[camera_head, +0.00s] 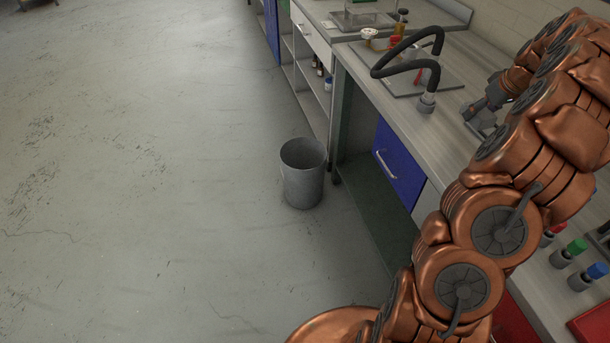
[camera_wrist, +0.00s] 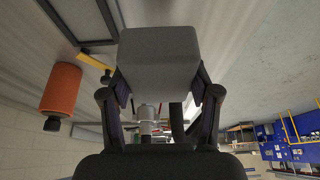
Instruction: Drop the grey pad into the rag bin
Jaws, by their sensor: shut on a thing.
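The grey pad (camera_wrist: 160,55) shows as a pale grey block in the wrist view. My gripper (camera_wrist: 160,82) is shut on it, one finger on each side, and the pad is held up clear of any surface that I can make out. In the head view my gripper (camera_head: 484,110) is small and dark at the end of my copper arm, over the bench at the right; the pad is hard to tell there. The rag bin (camera_head: 303,185), a grey open-topped bucket, stands upright on the floor beside the bench, well to the left of my gripper and lower. Its inside is mostly hidden.
The bench (camera_head: 385,105) has a blue drawer (camera_head: 398,165) with a handle facing the bin. A black looped hose (camera_head: 405,65) stands on the bench top. Bottles with coloured caps (camera_head: 575,253) are at lower right. The floor (camera_head: 150,200) left of the bin is clear.

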